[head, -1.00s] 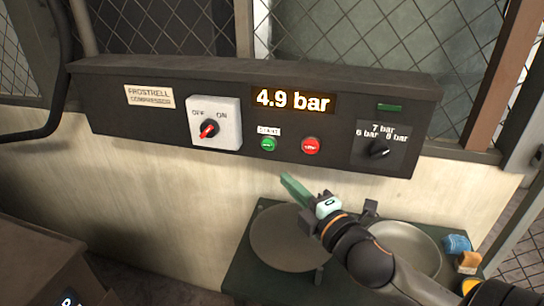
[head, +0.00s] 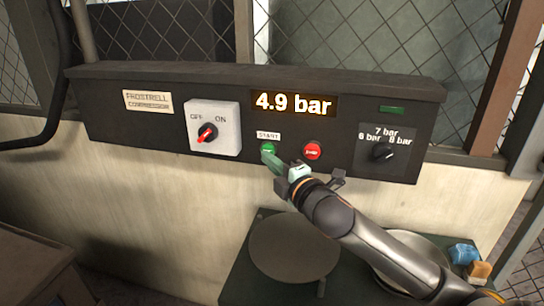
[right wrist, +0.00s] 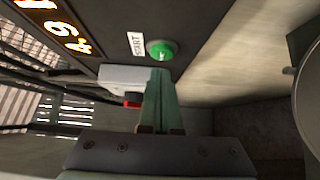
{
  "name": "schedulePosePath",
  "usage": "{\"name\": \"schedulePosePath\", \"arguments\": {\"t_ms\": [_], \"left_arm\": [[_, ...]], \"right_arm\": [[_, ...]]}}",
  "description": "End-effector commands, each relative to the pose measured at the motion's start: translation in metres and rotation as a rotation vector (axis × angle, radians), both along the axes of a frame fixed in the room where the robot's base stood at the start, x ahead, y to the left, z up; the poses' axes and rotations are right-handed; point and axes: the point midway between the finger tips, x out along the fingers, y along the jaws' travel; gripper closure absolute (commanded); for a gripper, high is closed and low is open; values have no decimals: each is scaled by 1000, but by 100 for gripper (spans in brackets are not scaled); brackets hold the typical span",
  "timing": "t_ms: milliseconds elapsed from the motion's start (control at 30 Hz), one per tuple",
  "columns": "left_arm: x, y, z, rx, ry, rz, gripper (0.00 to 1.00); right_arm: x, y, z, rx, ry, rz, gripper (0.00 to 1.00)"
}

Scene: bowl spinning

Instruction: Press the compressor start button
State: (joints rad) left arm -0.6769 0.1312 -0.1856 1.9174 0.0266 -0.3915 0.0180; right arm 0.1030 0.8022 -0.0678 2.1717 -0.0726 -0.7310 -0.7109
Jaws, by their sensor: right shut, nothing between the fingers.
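The green start button (head: 267,147) sits on the dark compressor panel (head: 350,100), under a white START label (head: 268,135). In the right wrist view the button (right wrist: 160,49) lies just past my fingertips. My right gripper (head: 269,158) is shut and empty, its green fingers pointing up at the button. In the head view the tips overlap the button's lower edge; in the wrist view a small gap seems to show, so contact is unclear. The display (head: 293,104) reads 4.9 bar. My left gripper is not visible.
A red button (head: 312,151) is just right of the green one. Below stands a dark green table (head: 240,280) with a round plate (head: 290,250) and a bowl.

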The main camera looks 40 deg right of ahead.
Motion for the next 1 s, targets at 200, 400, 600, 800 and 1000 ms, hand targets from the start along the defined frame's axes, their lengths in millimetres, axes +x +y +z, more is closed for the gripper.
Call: {"name": "schedulePosePath", "arguments": {"t_ms": [200, 400, 600, 800, 1000], "left_arm": [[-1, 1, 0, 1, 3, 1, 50], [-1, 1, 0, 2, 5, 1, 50], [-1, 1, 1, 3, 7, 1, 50], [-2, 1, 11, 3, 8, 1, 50], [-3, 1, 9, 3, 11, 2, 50]], "right_arm": [[9, -11, 0, 0, 0, 0, 100], [10, -12, 0, 0, 0, 1, 100], [11, -14, 1, -1, 0, 0, 100], [22, -27, 2, -2, 0, -2, 100], [23, -30, 2, -4, -3, -10, 100]]}}
